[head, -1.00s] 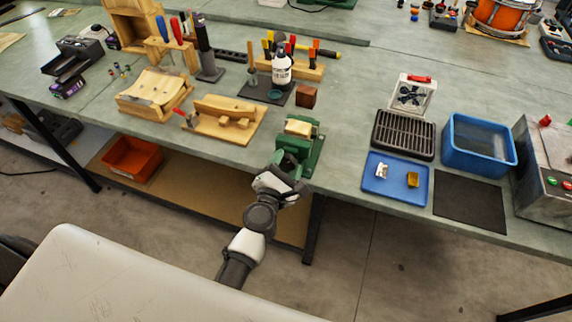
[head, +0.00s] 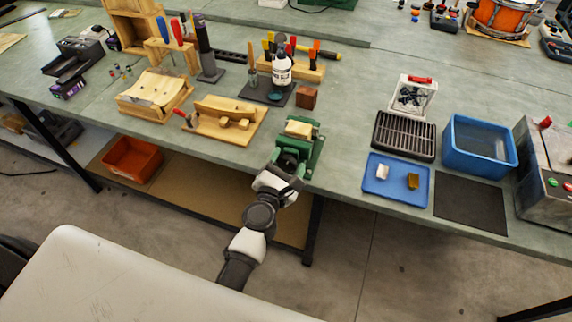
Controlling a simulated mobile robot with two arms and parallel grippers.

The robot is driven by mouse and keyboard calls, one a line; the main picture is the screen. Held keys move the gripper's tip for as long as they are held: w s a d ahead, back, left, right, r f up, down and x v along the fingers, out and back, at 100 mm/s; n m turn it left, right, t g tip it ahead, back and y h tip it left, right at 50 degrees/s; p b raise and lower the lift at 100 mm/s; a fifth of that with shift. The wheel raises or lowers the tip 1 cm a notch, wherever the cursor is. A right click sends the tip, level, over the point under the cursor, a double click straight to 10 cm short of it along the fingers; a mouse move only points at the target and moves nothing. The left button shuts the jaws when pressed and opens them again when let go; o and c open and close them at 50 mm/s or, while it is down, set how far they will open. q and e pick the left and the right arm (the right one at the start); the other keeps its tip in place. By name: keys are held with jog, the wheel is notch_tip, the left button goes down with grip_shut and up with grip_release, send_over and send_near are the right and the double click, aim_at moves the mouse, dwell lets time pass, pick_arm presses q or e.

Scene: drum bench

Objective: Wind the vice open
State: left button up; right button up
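The green vice (head: 312,150) is fixed at the front edge of the bench, near the middle of the head view. A pale wooden block (head: 298,129) sits at the top of its jaws. My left gripper (head: 284,174) is at the vice's front, below the block, where the handle would be. The handle is hidden behind the gripper, and the fingertips are too small and covered to tell whether they are shut on it. My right gripper is not in view.
A wooden fixture (head: 217,131) lies left of the vice and a brown block (head: 306,97) stands behind it. A blue tray (head: 378,194) with small parts lies to the right. The bench top between vice and tray is clear.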

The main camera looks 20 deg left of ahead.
pick_arm(q)
jog(key=shift+o, duration=1)
jog(key=shift+w+f, duration=0.1)
jog(key=shift+f, duration=0.1)
jog(key=shift+s+f, duration=0.1)
jog(key=shift+s, duration=0.25)
jog(key=s+b, duration=0.2)
jog(key=s, duration=0.8)
jog(key=shift+s+a+b, duration=0.15)
jog(key=shift+b, duration=0.25)
